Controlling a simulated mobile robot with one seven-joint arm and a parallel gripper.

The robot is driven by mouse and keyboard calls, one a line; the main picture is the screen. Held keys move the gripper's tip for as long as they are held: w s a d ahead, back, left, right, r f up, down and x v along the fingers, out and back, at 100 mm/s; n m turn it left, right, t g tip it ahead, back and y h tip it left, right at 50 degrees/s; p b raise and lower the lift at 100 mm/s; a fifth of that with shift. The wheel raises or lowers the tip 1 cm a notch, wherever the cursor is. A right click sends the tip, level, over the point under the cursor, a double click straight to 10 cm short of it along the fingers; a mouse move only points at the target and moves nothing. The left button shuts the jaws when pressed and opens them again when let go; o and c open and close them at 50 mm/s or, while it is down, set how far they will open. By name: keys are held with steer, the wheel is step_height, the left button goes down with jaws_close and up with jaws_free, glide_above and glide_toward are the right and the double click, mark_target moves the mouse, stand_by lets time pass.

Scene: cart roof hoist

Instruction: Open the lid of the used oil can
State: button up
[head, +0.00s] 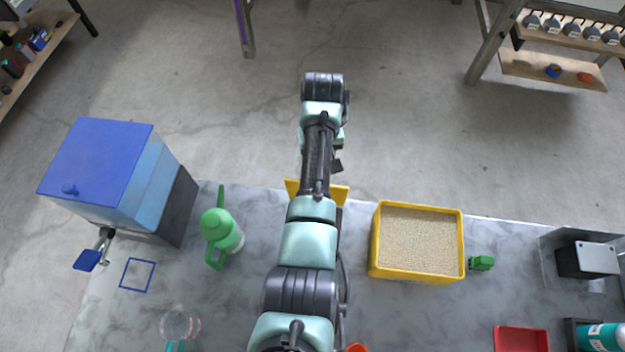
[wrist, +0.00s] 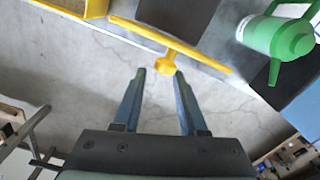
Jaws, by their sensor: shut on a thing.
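A yellow, lid-like piece (wrist: 205,57) with a short round knob (wrist: 167,64) shows nearly edge-on in the wrist view. My gripper (wrist: 158,73) has one finger on each side of the knob and is shut on it. In the head view the yellow piece (head: 337,194) sticks out on both sides of my arm at the table's far edge; my arm hides its middle and my fingers. A dark grey block (wrist: 178,14) lies behind the yellow piece in the wrist view. I cannot tell whether this is the oil can's body.
A green watering can (head: 222,231) and a blue-lidded box (head: 100,165) stand left of my arm. A yellow tray of granules (head: 374,262) and a small green object (head: 481,263) are to the right. Open concrete floor (head: 420,120) lies beyond the table's edge.

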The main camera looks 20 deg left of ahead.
steer(key=shift+w+d+f+b, duration=0.1)
steer(key=shift+w+f+b, duration=0.05)
steer(key=shift+w+b, duration=0.35)
steer(key=shift+w, duration=0.1)
steer(key=w+b, duration=0.1)
steer(key=w+f+b, duration=0.1)
steer(key=b, duration=0.1)
steer(key=shift+a+f+b, duration=0.2)
steer(key=shift+a+b, duration=0.05)
steer(key=shift+b, duration=0.05)
steer(key=shift+w+a+f+b, duration=0.15)
steer(key=shift+w+b, duration=0.25)
steer(key=shift+b, duration=0.4)
steer(key=shift+w, duration=0.1)
steer(key=o, duration=0.5)
steer(key=shift+o, duration=0.2)
steer(key=shift+a, duration=0.1)
